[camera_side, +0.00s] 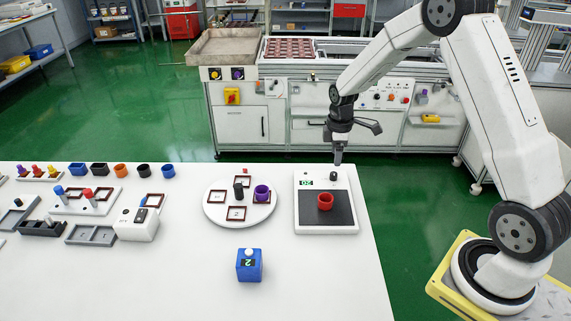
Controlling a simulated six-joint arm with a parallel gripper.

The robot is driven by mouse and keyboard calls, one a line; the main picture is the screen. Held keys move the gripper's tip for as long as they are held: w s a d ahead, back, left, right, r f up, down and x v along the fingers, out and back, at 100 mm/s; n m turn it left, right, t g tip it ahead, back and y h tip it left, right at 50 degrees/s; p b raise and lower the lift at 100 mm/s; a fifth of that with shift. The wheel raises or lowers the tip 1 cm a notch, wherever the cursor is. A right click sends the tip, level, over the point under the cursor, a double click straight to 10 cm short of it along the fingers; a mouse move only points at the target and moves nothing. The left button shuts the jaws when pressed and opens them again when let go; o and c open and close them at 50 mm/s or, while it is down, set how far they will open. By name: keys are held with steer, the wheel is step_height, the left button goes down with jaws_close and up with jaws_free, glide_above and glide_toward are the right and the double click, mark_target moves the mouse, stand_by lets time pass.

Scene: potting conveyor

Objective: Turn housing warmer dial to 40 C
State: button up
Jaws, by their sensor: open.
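The housing warmer (301,213) is a white plate with a dark square pad, at the right end of the white table. A red ring-shaped housing (325,202) sits upright on the pad. A small green display (307,183) is at the warmer's back left; its digits look upside down and are too small to read surely. A small dark dial (333,176) is to the right of the display. My gripper (338,161) points down just above and behind the dial, open with nothing visible in it. I cannot tell whether its fingertips touch the dial.
A round white turntable (219,217) with square frames and a purple ring (262,193) stands left of the warmer. A blue box (249,266) is in front. Several fixtures and coloured cups fill the table's left. The front right of the table is clear.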

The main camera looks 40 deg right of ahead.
mark_target(334, 173)
steer(key=shift+f, duration=3.4)
steer(key=shift+c, duration=0.2)
jaws_close()
